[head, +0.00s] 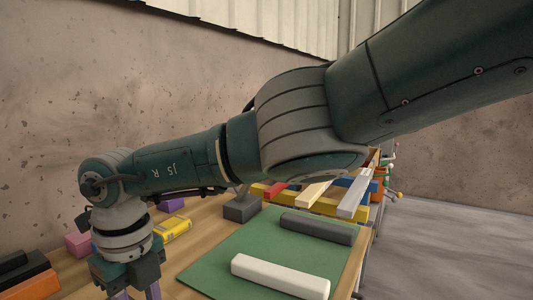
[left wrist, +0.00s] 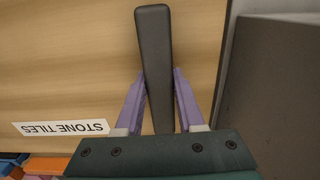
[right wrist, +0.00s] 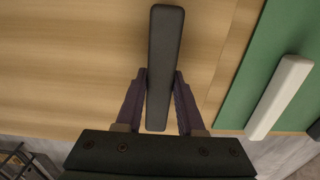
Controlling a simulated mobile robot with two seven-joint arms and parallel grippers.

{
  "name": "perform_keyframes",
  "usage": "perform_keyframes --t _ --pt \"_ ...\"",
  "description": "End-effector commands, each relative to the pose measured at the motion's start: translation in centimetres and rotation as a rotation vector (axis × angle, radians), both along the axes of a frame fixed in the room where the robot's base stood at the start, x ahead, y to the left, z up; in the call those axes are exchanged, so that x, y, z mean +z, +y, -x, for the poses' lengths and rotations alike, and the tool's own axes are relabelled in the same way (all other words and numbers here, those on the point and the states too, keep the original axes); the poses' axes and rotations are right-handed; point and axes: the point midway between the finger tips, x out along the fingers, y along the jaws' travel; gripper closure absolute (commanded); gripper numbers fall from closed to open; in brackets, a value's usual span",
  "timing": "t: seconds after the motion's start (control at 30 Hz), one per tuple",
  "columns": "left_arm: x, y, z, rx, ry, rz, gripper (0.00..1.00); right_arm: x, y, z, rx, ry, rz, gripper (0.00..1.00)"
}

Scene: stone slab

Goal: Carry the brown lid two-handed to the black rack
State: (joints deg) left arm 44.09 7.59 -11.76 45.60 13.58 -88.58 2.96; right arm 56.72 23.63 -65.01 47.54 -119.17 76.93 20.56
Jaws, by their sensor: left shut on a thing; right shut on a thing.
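My right gripper (head: 137,292) points down at the lower left of the head view, its arm crossing from the upper right. In the right wrist view its purple fingers (right wrist: 160,95) are shut on a long dark bar (right wrist: 166,50). In the left wrist view my left gripper (left wrist: 160,95) is shut on a similar dark bar (left wrist: 153,45). I cannot tell whether these bars are handles of the brown lid. No brown lid can be made out clearly. The head view shows neither bar nor my left gripper. A black wire frame (right wrist: 18,160) shows at the right wrist view's lower left; it may be the rack.
A green mat (head: 215,262) bears a white bar (head: 280,276) and a dark grey bar (head: 318,228). A yellow item (head: 176,230) and a pink block (head: 78,244) stand near my right gripper. A "STONE TILES" label (left wrist: 60,127) and a large grey-brown surface (left wrist: 275,95) lie near my left gripper.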

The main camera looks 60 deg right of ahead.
Motion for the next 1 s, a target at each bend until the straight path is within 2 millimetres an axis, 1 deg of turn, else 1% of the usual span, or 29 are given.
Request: perform_keyframes --t 0.1,0.13,0.4,0.43,0.57,0.6,0.9,1.0 --pt "-0.66 -0.01 -0.09 -0.001 -0.003 0.0 1.0 -0.64 0.03 -0.14 0.0 -0.004 -0.001 1.0" --pt "-0.35 -0.01 -0.11 -0.001 -0.003 0.0 0.59 -0.34 0.04 -0.15 0.0 -0.004 -0.002 1.0" --pt "-0.37 0.0 -0.04 0.0 -0.001 0.0 0.29 -0.28 0.05 -0.15 -0.001 -0.005 -0.002 1.0" --pt "-0.38 0.0 -0.03 0.0 -0.001 0.0 0.28 -0.28 0.06 -0.15 -0.001 -0.005 -0.002 1.0" --pt "-0.4 0.0 -0.02 0.0 0.0 0.0 0.28 -0.28 0.06 -0.16 -0.001 -0.005 -0.003 1.0" --pt "-0.59 0.01 0.12 0.0 0.004 0.0 0.28 -0.45 0.04 -0.06 -0.001 -0.002 -0.002 0.61" --pt "-0.51 0.0 0.04 0.0 0.001 0.0 0.28 -0.45 0.02 -0.02 0.0 -0.001 -0.001 0.28" --pt "-0.49 0.0 0.02 0.0 0.001 0.0 0.28 -0.46 0.01 -0.02 0.0 -0.001 0.0 0.28"
